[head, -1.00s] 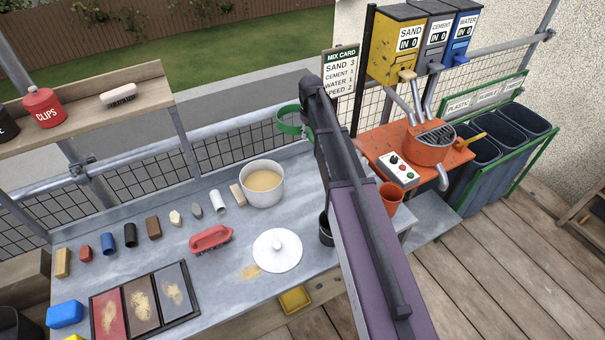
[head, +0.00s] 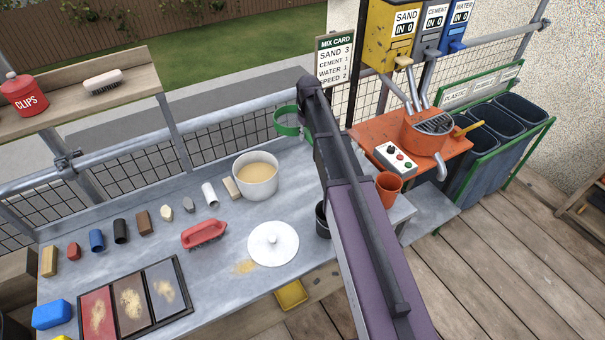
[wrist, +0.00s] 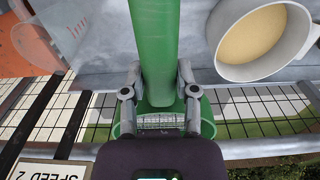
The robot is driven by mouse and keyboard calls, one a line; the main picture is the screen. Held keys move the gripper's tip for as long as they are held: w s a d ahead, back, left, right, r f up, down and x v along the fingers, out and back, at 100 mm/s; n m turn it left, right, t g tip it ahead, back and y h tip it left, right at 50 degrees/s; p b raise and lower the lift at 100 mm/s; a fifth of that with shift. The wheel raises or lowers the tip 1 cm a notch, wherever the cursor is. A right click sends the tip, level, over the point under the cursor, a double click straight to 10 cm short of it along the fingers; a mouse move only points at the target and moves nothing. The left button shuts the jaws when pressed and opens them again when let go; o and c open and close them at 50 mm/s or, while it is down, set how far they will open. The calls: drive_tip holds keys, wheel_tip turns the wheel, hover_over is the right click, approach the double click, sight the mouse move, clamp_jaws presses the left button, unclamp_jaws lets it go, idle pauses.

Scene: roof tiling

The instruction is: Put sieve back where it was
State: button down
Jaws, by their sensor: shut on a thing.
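The green sieve shows in the wrist view (wrist: 157,45), its thick green part running up the picture between my fingers. Its round mesh end lies lower, partly hidden by my gripper body. My gripper (wrist: 158,88) is shut on the sieve. In the head view a green ring of the sieve (head: 287,122) shows just left of my arm's end, above the bench's back edge. My fingers are hidden behind my arm there.
A white pot (head: 240,187) of tan material stands on the grey bench (head: 215,265). A white lid (head: 273,243), red brush (head: 204,233) and several small blocks lie nearby. The mix card (head: 335,60) and orange mixer (head: 425,135) are right of my arm. A mesh rail runs behind.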

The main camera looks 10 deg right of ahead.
drive_tip(key=b, duration=0.9)
hover_over(316, 185)
wheel_tip(316, 185, down, 11)
drive_tip(key=shift+r, duration=0.2)
wheel_tip(316, 185, down, 6)
drive_tip(key=b, duration=0.6)
drive_tip(key=shift+f+b, duration=0.15)
drive_tip(key=shift+b, duration=0.15)
drive_tip(key=shift+f+b, duration=1.85)
drive_tip(key=shift+c, duration=1.9)
unclamp_jaws()
